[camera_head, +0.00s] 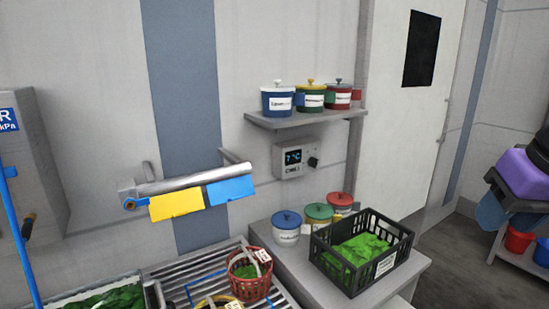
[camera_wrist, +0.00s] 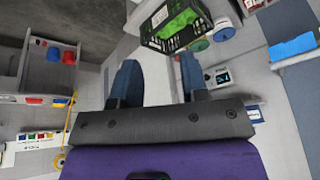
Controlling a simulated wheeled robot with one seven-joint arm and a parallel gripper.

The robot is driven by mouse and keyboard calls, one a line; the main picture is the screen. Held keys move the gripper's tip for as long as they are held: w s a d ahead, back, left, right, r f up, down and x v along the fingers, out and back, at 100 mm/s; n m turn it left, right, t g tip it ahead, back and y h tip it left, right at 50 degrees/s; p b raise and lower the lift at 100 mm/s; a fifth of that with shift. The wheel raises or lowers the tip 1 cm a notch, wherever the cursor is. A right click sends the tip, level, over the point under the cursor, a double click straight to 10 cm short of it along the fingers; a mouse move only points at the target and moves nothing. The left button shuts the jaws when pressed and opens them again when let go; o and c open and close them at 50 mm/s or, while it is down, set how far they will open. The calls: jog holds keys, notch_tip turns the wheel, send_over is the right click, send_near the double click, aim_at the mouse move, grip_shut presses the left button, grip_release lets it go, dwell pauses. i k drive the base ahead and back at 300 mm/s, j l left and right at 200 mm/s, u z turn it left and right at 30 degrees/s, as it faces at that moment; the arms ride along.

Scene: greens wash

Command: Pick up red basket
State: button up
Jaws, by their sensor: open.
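The red basket (camera_head: 249,287) stands on the slatted grey rack in the lower middle of the head view. It holds green leaves and has a white tag at its rim. My gripper (camera_wrist: 158,80) shows in the wrist view with its two dark blue fingers apart and nothing between them. I cannot make out the red basket in the wrist view.
A black crate (camera_head: 321,262) of greens stands on the grey counter right of the rack, with several lidded tubs (camera_head: 286,236) behind it. A wall shelf (camera_head: 298,119) holds more tubs. A pipe with yellow and blue tags (camera_head: 176,204) juts out above the rack.

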aim_at(249, 284)
jog(key=k+l+z, duration=0.15)
jog(key=l, duration=0.15)
jog(key=k+l+z, duration=0.15)
jog(key=l, duration=0.2)
jog(key=k+l+z, duration=0.15)
jog(key=l, duration=0.2)
jog(key=u, duration=1.35)
jog(key=i+j, duration=0.2)
jog(key=j, duration=0.2)
jog(key=i+j, duration=0.2)
jog(key=j, duration=0.15)
jog(key=i+j, duration=0.1)
jog(key=i, duration=0.7)
jog(key=j+u, duration=0.05)
